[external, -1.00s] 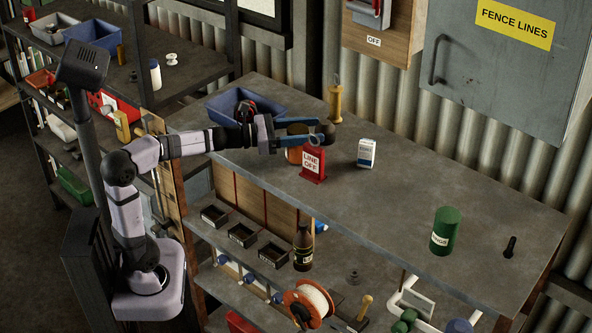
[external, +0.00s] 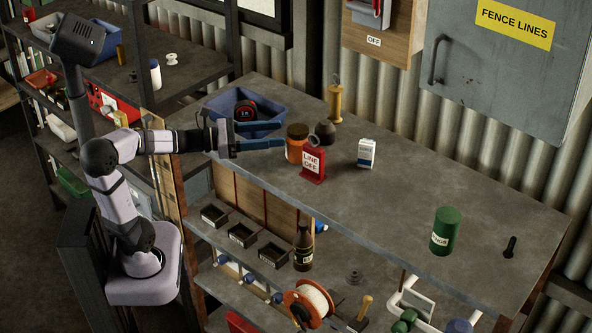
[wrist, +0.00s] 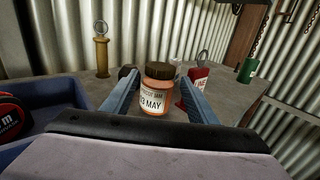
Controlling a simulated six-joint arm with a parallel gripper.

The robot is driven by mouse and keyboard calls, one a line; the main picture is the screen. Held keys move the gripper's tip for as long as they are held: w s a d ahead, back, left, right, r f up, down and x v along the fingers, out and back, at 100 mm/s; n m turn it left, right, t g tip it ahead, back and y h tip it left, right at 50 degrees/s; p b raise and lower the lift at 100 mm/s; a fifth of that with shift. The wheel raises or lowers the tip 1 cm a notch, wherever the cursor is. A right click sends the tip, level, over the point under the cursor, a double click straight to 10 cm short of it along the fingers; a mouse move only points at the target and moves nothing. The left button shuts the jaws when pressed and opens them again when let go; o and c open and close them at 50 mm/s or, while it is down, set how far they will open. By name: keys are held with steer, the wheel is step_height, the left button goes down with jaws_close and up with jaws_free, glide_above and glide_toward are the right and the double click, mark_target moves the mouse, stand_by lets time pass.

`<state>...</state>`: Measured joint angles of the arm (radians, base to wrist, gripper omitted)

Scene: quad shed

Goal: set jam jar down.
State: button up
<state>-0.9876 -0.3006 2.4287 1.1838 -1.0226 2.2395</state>
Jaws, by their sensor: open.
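The jam jar (external: 295,146) stands upright on the workbench, with an orange body and a dark brown lid. In the wrist view the jam jar (wrist: 157,92) shows a white label reading "3 MAY". My gripper (external: 282,134) is open, its blue fingers just left of the jar in the external view. In the wrist view my gripper (wrist: 158,90) has a finger to each side, with the jar beyond and between them. The fingers appear clear of the jar.
A red "LINE OFF" tag holder (external: 313,163) stands close beside the jar, with a dark rounded object (external: 325,133) behind. A blue bin (external: 246,109) holding a tape measure sits at left. A white box (external: 366,153) stands right; the bench beyond it is mostly clear.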

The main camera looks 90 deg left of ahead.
steer(key=shift+s+p, duration=0.3)
steer(key=shift+s, duration=0.05)
